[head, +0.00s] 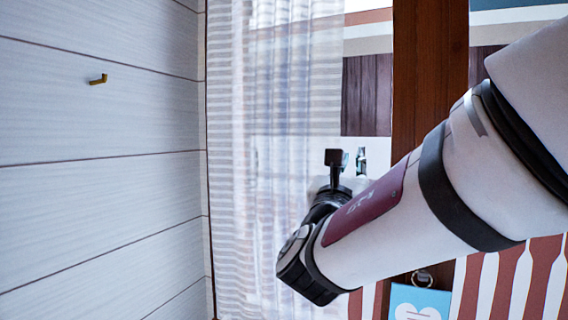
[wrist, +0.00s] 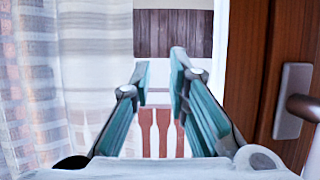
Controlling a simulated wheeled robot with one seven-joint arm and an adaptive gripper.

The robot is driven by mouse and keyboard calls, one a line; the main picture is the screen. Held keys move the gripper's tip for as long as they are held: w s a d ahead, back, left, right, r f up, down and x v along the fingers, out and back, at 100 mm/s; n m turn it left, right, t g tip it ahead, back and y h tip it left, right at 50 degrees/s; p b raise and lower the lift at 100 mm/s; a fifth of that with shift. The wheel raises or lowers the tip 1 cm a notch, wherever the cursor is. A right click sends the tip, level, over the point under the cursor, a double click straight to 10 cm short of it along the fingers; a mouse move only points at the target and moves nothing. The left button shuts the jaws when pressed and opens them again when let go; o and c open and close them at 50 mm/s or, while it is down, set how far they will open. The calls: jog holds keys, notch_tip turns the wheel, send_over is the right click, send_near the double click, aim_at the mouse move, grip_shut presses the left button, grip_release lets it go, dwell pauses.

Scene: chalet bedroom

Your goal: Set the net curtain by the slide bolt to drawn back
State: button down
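The net curtain (head: 275,110), sheer and white with faint stripes, hangs in folds over the left part of the glazed opening in the head view. It fills the left of the wrist view (wrist: 85,75), with its right edge near my left finger. My gripper (wrist: 160,68) points toward the glazing, its two teal fingers apart, with no cloth visible between the tips. In the head view my arm hides most of the gripper and the curtain's lower right part. I cannot make out a slide bolt in either view.
A small brass hook (head: 98,80) sticks out from the white plank wall (head: 90,200).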

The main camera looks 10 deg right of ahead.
jog(key=w+a+b, duration=0.1)
jog(key=w+a, duration=0.2)
jog(key=a, duration=0.3)
jog(key=w+a+b, duration=0.1)
jog(key=w+a, duration=0.3)
jog(key=a, duration=0.3)
jog(key=w+a+b, duration=0.1)
jog(key=w+a, duration=0.3)
jog(key=a, duration=0.2)
jog(key=shift+w+a+b, duration=0.15)
jog(key=shift+a+b, duration=0.15)
jog(key=shift+w+a, duration=0.3)
jog(key=shift+a, duration=0.25)
jog(key=c, duration=1.5)
grip_release()
jog(key=shift+w+a, duration=0.1)
jog(key=v, duration=1.2)
